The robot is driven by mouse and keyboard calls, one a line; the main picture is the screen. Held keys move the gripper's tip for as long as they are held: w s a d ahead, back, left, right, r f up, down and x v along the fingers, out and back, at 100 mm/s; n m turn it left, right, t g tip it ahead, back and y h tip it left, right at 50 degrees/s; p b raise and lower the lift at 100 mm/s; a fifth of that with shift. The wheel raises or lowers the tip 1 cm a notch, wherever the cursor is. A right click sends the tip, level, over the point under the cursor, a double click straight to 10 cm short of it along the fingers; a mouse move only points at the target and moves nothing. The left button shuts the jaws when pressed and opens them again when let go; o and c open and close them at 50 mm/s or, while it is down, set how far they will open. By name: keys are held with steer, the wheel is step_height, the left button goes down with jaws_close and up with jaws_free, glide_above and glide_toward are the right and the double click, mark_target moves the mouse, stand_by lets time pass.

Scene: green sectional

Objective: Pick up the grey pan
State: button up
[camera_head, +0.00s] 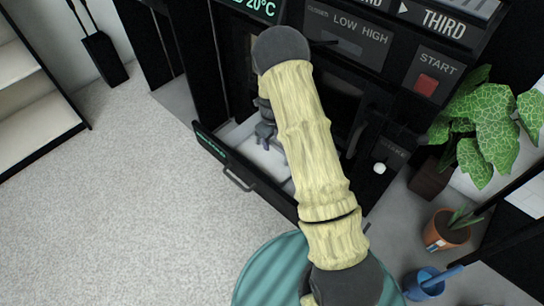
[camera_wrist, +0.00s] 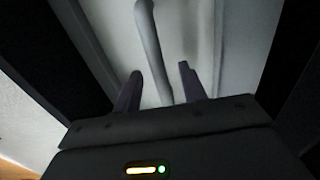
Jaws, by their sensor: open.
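My gripper (camera_head: 266,146) is low inside the open drawer of a black machine, pointing down. In the wrist view its two dark fingers (camera_wrist: 160,74) are apart. A slim grey bar (camera_wrist: 152,45), which looks like the handle of the grey pan, runs from the top edge down between the fingers. It seems to lie in the gap, with room on both sides; I cannot tell whether the fingertips reach its depth. The pan's body cannot be made out in either view, and my arm covers part of the drawer in the head view.
The pale-floored drawer (camera_head: 234,136) has a dark front with a handle (camera_head: 238,181). The black machine (camera_head: 345,75) stands close behind my arm. Potted plants (camera_head: 447,231) and a blue watering can (camera_head: 424,284) are at right. Open carpet (camera_head: 120,200) lies at left.

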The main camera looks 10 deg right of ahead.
mark_target(272, 150)
step_height(272, 150, down, 4)
steer(key=shift+s+r+b, duration=0.1)
steer(key=shift+r+b, duration=0.15)
steer(key=shift+b, duration=0.65)
steer(key=shift+r, duration=0.1)
jaws_close()
stand_by(0.9)
